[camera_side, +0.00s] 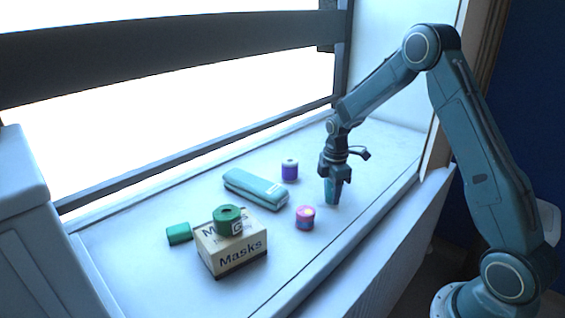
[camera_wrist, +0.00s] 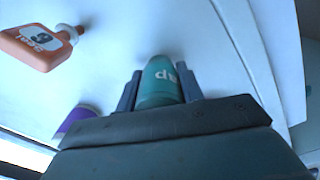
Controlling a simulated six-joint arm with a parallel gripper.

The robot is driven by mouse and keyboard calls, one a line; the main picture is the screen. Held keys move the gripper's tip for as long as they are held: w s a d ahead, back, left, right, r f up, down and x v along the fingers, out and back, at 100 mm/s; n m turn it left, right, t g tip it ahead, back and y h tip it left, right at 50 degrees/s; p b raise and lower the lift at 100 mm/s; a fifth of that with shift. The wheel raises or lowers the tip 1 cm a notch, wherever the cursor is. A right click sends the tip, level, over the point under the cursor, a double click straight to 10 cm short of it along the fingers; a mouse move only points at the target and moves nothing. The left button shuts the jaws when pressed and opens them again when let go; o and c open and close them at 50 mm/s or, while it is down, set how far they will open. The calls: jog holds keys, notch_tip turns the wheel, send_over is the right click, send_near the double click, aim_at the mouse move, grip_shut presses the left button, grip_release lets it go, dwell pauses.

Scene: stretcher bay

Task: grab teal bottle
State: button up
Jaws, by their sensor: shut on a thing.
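In the side view my gripper (camera_side: 336,178) points down at the right part of the white surface, and the teal bottle (camera_side: 331,194) shows below and between the fingers. The bottle's lower end is at or close to the surface; I cannot tell if it touches. Part of the bottle is hidden by my gripper.
A pink roll (camera_side: 304,217), a purple roll (camera_side: 290,170) and a teal case (camera_side: 256,188) lie to the left. A masks box (camera_side: 233,251) carries a green roll (camera_side: 229,219); a small green block (camera_side: 179,233) is beside it.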

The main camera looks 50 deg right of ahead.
notch_tip(320, 180, up, 19)
jog(key=shift+f, duration=0.15)
dwell(0.4)
jog(key=shift+w+d, duration=0.1)
jog(key=shift+w, duration=0.05)
dwell(0.4)
